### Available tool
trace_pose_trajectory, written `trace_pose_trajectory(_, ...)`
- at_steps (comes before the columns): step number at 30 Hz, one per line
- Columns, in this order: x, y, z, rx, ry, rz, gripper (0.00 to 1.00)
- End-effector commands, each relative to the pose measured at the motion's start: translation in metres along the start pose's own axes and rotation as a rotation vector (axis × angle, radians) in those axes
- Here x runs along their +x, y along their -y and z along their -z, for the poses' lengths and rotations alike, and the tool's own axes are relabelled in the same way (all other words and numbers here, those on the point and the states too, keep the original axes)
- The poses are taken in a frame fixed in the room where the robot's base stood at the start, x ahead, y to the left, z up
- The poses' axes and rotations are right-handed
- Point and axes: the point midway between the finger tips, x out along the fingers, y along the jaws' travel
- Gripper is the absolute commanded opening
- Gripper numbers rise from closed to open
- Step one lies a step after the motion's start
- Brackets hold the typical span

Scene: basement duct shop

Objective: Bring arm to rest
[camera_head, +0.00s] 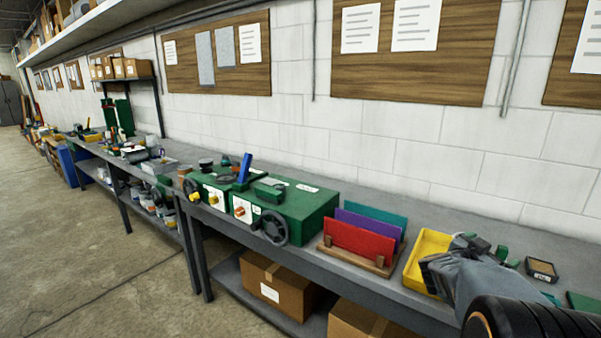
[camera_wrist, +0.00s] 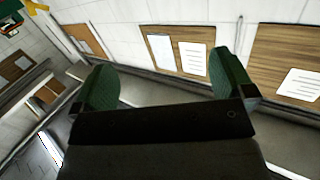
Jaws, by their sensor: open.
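My gripper shows in the wrist view (camera_wrist: 163,84) with its two green-padded fingers spread wide apart. Nothing is held between them; the wall and a bench stand behind. In the head view my arm reaches in from the lower right corner. Its grey and black end is over the right part of the workbench (camera_head: 400,294), overlapping the right side of a yellow tray (camera_head: 424,253). The tray's inside is partly hidden by my arm.
A green machine (camera_head: 306,208) with a black handwheel stands on the bench. A wooden rack (camera_head: 380,268) holds red, purple and teal panels left of the tray. A small dark box (camera_head: 541,270) lies to the right. Cardboard boxes (camera_head: 277,288) sit on the lower shelf. The floor (camera_head: 110,260) at left is clear.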

Motion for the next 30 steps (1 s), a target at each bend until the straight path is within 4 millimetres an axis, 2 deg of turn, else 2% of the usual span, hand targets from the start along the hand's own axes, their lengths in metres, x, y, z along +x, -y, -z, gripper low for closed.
trace_pose_trajectory(7,-0.009,0.032,-0.029,0.030,0.132,0.189,1.00)
trace_pose_trajectory(11,-0.023,0.050,-0.048,0.035,0.244,0.322,1.00)
trace_pose_trajectory(14,-0.045,0.065,-0.065,0.024,0.359,0.447,1.00)
trace_pose_trajectory(16,-0.070,0.075,-0.079,0.001,0.465,0.548,1.00)
trace_pose_trajectory(19,-0.125,0.084,-0.100,-0.075,0.665,0.711,1.00)
trace_pose_trajectory(22,-0.188,0.070,-0.120,-0.215,0.883,0.825,1.00)
trace_pose_trajectory(24,-0.228,0.051,-0.130,-0.338,1.015,0.870,1.00)
trace_pose_trajectory(27,-0.274,0.013,-0.137,-0.531,1.151,0.887,1.00)
trace_pose_trajectory(30,-0.306,-0.026,-0.135,-0.727,1.209,0.883,1.00)
